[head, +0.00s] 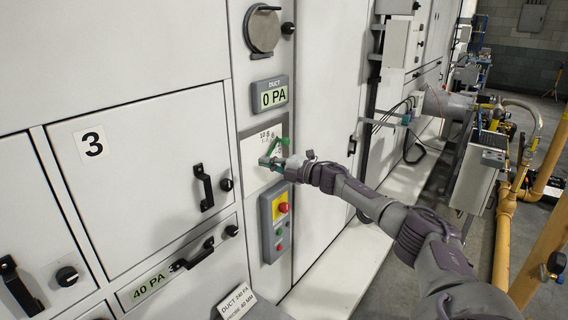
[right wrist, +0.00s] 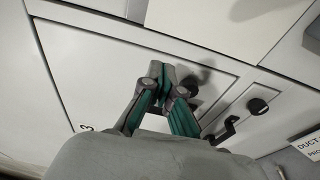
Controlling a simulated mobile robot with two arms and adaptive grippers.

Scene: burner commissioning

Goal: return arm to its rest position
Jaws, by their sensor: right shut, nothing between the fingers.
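My right arm (head: 415,232) reaches in from the lower right of the head view, stretched toward the cabinet front. My right gripper (head: 272,156), with green fingers, is in front of the white label plate (head: 254,148) below the duct display. I cannot tell from the head view whether it touches the plate. In the right wrist view the gripper (right wrist: 160,72) has its fingertips together with nothing between them. A grey cabinet door marked 3 (right wrist: 95,60) lies beyond the fingers. My left gripper is not in view.
The duct display (head: 271,93) reads 0 PA. A red button (head: 284,208) is on a grey box below the gripper. Door 3 (head: 140,185) has a black handle (head: 204,187) to the gripper's left. Yellow pipes (head: 503,235) run at right; floor shows between.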

